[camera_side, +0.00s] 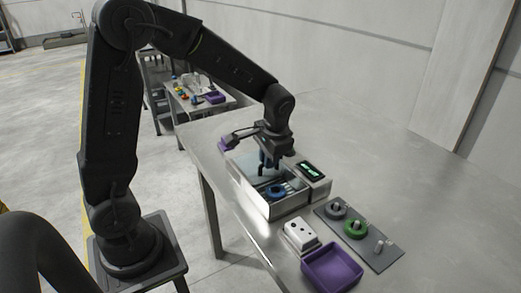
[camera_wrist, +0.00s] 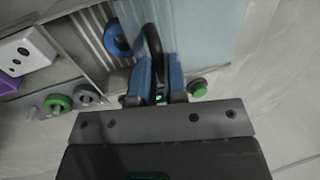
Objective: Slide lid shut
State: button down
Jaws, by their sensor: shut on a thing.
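The washer is a metal open-topped box (camera_side: 288,207) on the table. Its lid is a pale blue clear panel (camera_wrist: 208,28), which covers one part of the box and leaves the other part open. A black arched handle (camera_wrist: 153,40) stands at the lid's edge. My gripper (camera_wrist: 160,72) has blue fingers and is shut on the handle; in the side view my gripper (camera_side: 269,166) is above the box. A blue ring (camera_wrist: 116,40) lies on ribbed slats in the open part; the ring (camera_side: 275,190) also shows in the side view. The fingers hide the handle's lower part.
A control panel with a green display (camera_side: 311,170) adjoins the box; a green button (camera_wrist: 198,88) shows near my fingers. A white block with holes (camera_side: 300,235), a purple tray (camera_side: 332,268) and a grey peg board (camera_side: 383,258) with grey and green rings stand nearby. The table's right is clear.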

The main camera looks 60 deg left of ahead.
jog(key=d, duration=0.8)
jog(key=shift+d, duration=0.2)
jog(key=c, duration=1.2)
grip_release()
jog(key=shift+o, duration=0.2)
jog(key=shift+r, duration=0.15)
notch_tip(320, 180, up, 13)
jog(key=d, duration=0.2)
jog(key=shift+d+r, duration=0.2)
jog(key=shift+d, duration=0.1)
jog(key=shift+s, duration=0.1)
